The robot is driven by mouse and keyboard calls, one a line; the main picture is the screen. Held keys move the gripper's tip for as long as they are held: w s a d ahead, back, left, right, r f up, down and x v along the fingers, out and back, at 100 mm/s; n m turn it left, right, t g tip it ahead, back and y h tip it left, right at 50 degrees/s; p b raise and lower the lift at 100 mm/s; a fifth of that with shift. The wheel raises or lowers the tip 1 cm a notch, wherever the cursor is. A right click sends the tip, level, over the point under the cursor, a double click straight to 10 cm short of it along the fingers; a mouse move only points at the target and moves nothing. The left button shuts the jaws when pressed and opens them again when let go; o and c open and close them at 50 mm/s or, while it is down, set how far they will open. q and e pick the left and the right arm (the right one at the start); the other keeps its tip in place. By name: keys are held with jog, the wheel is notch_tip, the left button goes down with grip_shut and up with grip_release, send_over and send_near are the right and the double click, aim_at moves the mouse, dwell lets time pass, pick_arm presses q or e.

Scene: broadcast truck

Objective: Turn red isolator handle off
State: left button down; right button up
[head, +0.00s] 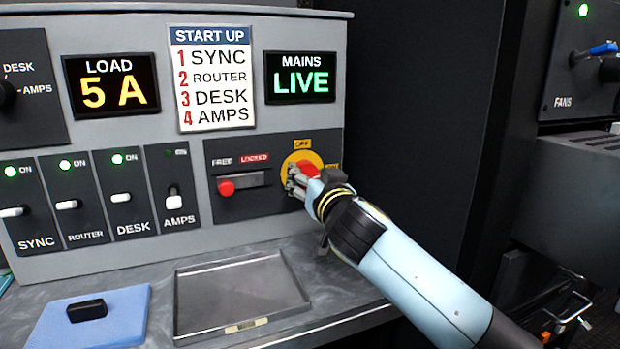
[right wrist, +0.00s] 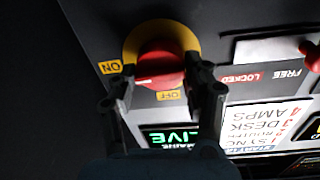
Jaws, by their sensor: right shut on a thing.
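The red isolator handle (head: 308,169) sits on a round yellow plate (head: 290,162) at the panel's right side. In the right wrist view the handle (right wrist: 160,62) has a short white mark on its rim, between the ON and OFF labels. My right gripper (head: 298,180) is shut on the handle, one finger on each side; the fingers also show in the right wrist view (right wrist: 163,84). The gripper hides part of the handle in the head view. The red lock knob (head: 226,187) is at the FREE end of its slot. My left gripper is not in view.
The mains display (head: 300,78) reads LIVE and the load display (head: 110,84) reads 5 A. SYNC, ROUTER and DESK lamps are green; the AMPS switch (head: 172,196) has a dark lamp. A grey tray (head: 240,325) and a blue pad (head: 120,325) lie on the counter.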

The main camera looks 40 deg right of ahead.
jog(key=shift+a+f+n+t+y+p, duration=0.1)
jog(key=shift+n+t+y, duration=0.1)
jog(key=shift+n, duration=2.85)
jog(key=shift+f+n+t+y+p, duration=0.1)
jog(key=shift+n+t+y+p, duration=0.1)
jog(key=shift+n, duration=2.8)
jog(key=shift+a+f+n+t+y+p, duration=0.1)
jog(key=shift+n+t, duration=0.1)
jog(key=shift+n, duration=2.85)
jog(key=shift+f, duration=0.1)
jog(key=o, duration=1.1)
jog(key=shift+o, duration=0.2)
jog(key=r+v, duration=0.1)
jog(key=v, duration=1.1)
jog(key=shift+f, duration=0.35)
